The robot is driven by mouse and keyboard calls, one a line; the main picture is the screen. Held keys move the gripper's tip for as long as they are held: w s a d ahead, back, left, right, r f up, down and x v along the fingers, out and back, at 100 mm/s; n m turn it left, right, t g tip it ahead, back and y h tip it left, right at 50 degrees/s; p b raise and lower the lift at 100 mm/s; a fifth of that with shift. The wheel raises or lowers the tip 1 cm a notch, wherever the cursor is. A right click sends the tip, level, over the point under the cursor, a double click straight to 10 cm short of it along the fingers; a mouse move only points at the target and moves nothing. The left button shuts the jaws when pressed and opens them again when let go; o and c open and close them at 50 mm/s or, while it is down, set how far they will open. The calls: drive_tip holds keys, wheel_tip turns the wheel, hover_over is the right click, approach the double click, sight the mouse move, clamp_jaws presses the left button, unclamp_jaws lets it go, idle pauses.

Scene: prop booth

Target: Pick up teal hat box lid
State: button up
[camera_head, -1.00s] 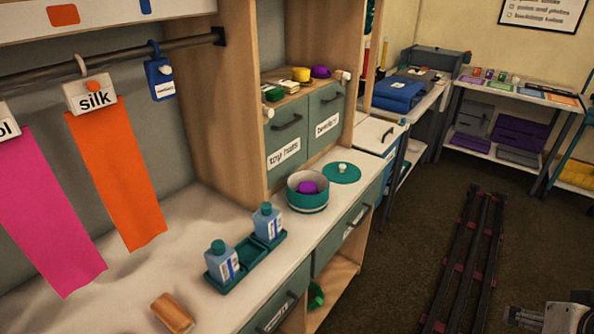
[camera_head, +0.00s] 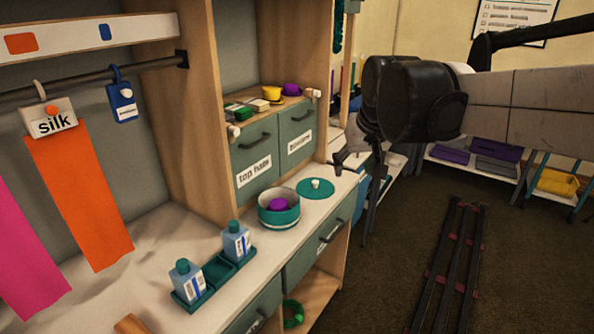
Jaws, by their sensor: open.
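The teal hat box lid (camera_head: 306,191) lies flat on the white counter, with a pale knob upright at its middle. It is just behind and to the right of the open round hat box (camera_head: 280,217), which is teal with a pale band and holds a purple thing (camera_head: 277,205). My gripper (camera_head: 352,203) is dark, open and empty. It hangs to the right of the lid, near the counter's right edge, and is apart from the lid. My arm reaches in from the right.
A teal tray (camera_head: 225,272) with two blue bottles stands nearer on the counter. Drawers (camera_head: 255,160) with a shelf of small colourful hats on top rise behind the lid. Orange and pink cloths hang at left. Dark rails (camera_head: 455,265) run along the floor at right.

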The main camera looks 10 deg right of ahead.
drive_tip(key=w, duration=1.2)
drive_tip(key=g, duration=0.3)
hover_over(316, 181)
drive_tip(key=s, duration=0.5)
drive_tip(key=s+x, duration=0.2)
drive_tip(key=x, duration=0.6)
drive_tip(key=s+f+x, duration=0.1)
drive_tip(key=s+x, duration=0.1)
drive_tip(key=x, duration=0.6)
drive_tip(key=shift+n, duration=0.3)
drive_tip(key=x, duration=1)
drive_tip(key=w+x, duration=0.1)
drive_tip(key=x, duration=0.4)
drive_tip(key=shift+w+d+r, duration=0.1)
drive_tip(key=shift+w+d, duration=0.05)
drive_tip(key=shift+c, duration=0.4)
clamp_jaws()
